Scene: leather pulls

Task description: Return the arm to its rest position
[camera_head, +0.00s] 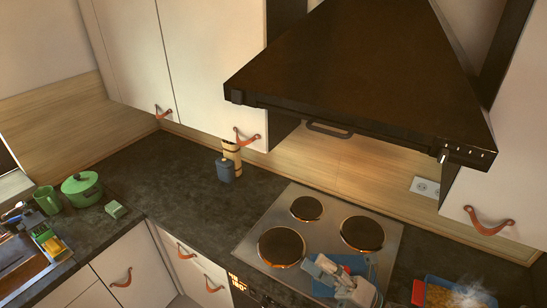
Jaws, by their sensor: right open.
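My right gripper (318,266) is low in the view, over the front of the stove (333,222). Its grey fingers point up and to the left, and they are apart with nothing seen between them. A blue item (352,263) shows behind and beneath the gripper, partly hidden by it; I cannot tell whether they touch. My left gripper is not in view.

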